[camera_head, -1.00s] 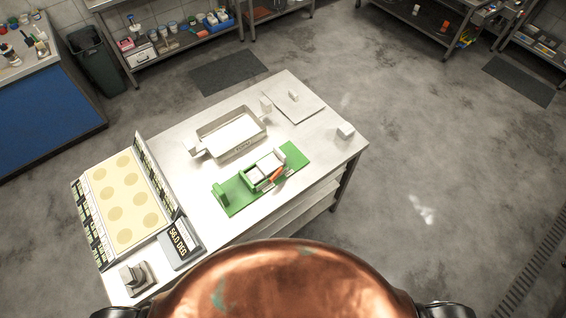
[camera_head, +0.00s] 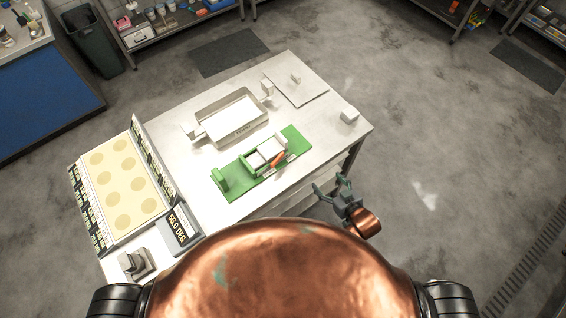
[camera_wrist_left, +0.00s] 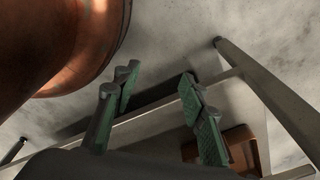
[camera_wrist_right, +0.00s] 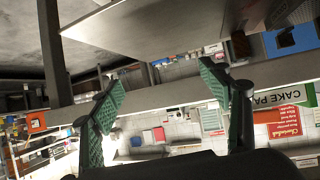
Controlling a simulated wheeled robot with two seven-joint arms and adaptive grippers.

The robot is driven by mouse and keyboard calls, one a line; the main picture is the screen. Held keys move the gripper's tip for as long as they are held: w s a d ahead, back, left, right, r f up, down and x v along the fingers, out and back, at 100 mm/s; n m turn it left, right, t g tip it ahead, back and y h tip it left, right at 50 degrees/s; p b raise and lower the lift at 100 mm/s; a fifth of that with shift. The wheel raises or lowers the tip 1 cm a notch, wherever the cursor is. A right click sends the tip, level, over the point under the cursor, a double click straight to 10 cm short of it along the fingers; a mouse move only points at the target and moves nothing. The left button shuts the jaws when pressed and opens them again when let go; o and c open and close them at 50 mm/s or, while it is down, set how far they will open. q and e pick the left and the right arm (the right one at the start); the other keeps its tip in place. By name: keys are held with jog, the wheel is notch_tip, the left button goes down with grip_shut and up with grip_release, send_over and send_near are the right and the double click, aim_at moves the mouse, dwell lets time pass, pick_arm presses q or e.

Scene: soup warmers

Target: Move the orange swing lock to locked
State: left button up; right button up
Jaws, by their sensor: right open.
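The orange swing lock (camera_head: 277,159) is a small slanted bar on the near side of a white-lidded box (camera_head: 266,151). The box sits on a green base (camera_head: 236,185) on the table; I cannot tell the lock's exact state. My right gripper (camera_head: 331,187) is open and empty, off the table's near right edge, to the right of and nearer than the lock. Its spread fingers also show in the right wrist view (camera_wrist_right: 166,95). My left gripper (camera_wrist_left: 160,105) is open and empty in its wrist view, and hidden in the head view.
Clear tabletop lies right of the green base.

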jog(key=shift+n+t+y, duration=0.3)
jog(key=shift+n+y, duration=0.3)
jog(key=shift+y, duration=0.3)
jog(key=a+r, duration=0.2)
jog(key=r, duration=0.1)
jog(key=a+r, duration=0.2)
jog(key=shift+w+a+r, duration=0.1)
jog(key=shift+w+r, duration=0.1)
jog(key=shift+w, duration=0.15)
jog(key=a+y, duration=0.1)
jog(key=a+r+n, duration=0.1)
jog(key=a+r+y, duration=0.1)
jog(key=a, duration=0.1)
jog(key=shift+w+y, duration=0.15)
jog(key=shift+y, duration=0.15)
jog(key=n+y, duration=0.3)
jog(key=y, duration=0.2)
send_near(278, 161)
jog(key=shift+w+a+r, duration=0.25)
jog(key=shift+w, duration=0.2)
jog(key=x, duration=0.7)
jog(key=shift+a+f, duration=0.1)
jog(key=shift+f, duration=0.1)
pick_arm(q)
jog(key=shift+s+f, duration=0.1)
jog(key=shift+s, duration=1)
pick_arm(e)
jog(key=shift+c, duration=0.6)
